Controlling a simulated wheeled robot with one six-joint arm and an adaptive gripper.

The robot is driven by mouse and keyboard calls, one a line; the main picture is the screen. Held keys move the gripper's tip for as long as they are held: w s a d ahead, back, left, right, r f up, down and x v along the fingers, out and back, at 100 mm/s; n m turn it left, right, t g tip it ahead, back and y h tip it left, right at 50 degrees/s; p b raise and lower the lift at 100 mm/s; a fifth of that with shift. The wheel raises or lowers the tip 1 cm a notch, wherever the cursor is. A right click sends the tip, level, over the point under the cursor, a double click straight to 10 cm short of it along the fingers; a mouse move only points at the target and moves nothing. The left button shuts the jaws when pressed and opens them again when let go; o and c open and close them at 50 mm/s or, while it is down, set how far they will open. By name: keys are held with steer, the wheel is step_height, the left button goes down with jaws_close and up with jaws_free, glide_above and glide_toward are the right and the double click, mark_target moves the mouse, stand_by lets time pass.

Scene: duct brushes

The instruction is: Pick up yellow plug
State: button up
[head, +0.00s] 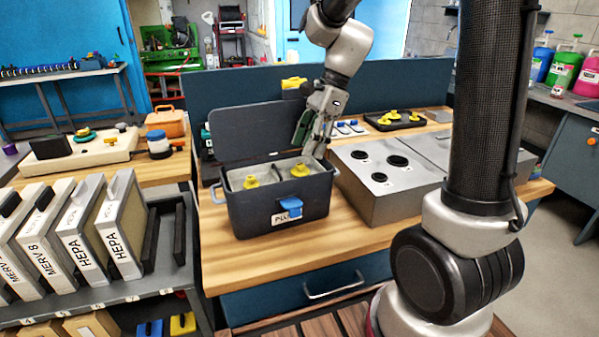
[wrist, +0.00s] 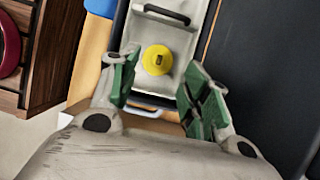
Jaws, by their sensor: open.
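Two yellow plugs, one on the left (head: 250,182) and one on the right (head: 300,170), sit in the pale inner tray of an open dark grey box (head: 262,215) with a blue latch and a "PLU..." label. My gripper (head: 309,147) is open and points down over the right rear of the box. In the wrist view, one round yellow plug (wrist: 158,60) lies in the grey tray (wrist: 160,32), beyond and between the open green-padded fingers (wrist: 162,90). Nothing is between the pads. I cannot tell which of the two plugs this is.
The raised lid (head: 250,133) stands behind the box. A grey metal box with black round plugs (head: 350,200) stands close on the right. A black tray (head: 420,121) with more yellow plugs lies behind it. Filters (head: 100,235) stand at left. Bare wood (head: 260,262) shows in front.

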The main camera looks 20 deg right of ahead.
mark_target(301, 164)
steer(key=x, duration=0.5)
steer(key=shift+f, duration=0.3)
steer(key=c, duration=0.3)
steer(key=shift+c, duration=0.3)
steer(key=shift+r, duration=0.1)
